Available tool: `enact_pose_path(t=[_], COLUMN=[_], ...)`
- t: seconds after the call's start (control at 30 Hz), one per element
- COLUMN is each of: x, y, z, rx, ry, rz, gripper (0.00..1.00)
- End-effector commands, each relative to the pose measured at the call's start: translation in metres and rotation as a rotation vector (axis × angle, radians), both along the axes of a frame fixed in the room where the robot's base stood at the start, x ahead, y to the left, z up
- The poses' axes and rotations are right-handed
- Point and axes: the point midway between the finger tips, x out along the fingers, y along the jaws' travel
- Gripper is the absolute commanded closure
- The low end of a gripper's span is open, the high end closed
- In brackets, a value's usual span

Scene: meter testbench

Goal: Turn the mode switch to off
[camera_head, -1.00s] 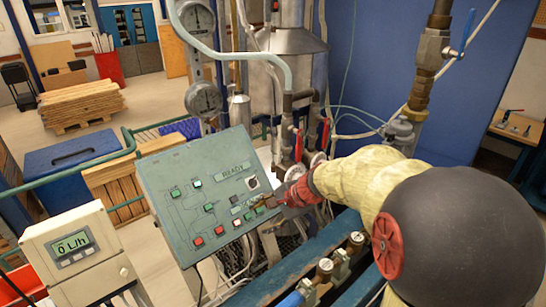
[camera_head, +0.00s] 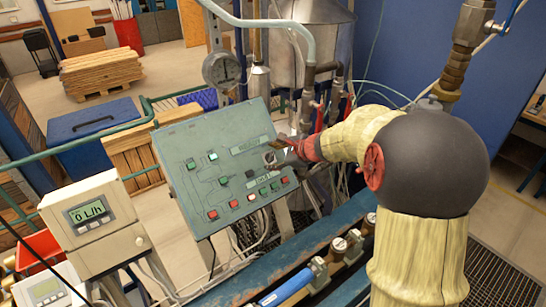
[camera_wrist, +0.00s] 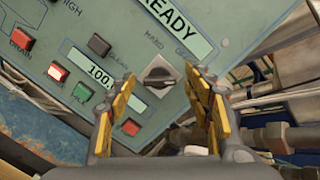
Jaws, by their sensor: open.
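In the head view my gripper (camera_head: 277,148) reaches the panel (camera_head: 185,150) from the right, beside the switch (camera_head: 269,158).
A READY display (camera_wrist: 180,25) sits above the knob and a number display (camera_wrist: 90,68) at its lower left. Red (camera_wrist: 131,127) and green buttons are close by. A meter box (camera_head: 88,213) stands at left. Pipes and a blue rail (camera_head: 300,265) surround the panel.

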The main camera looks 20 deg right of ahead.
Motion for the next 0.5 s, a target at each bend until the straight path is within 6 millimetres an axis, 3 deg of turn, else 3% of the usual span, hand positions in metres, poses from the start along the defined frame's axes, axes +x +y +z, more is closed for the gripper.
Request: enact_pose_path(t=[0.33,0.5], x=[0.0041,0.004], y=[0.0011,0.0012], z=[-0.0032,-0.0031], rx=[0.0,0.0], ry=[0.0,0.0], rz=[0.0,0.0], gripper=[0.48,0.58])
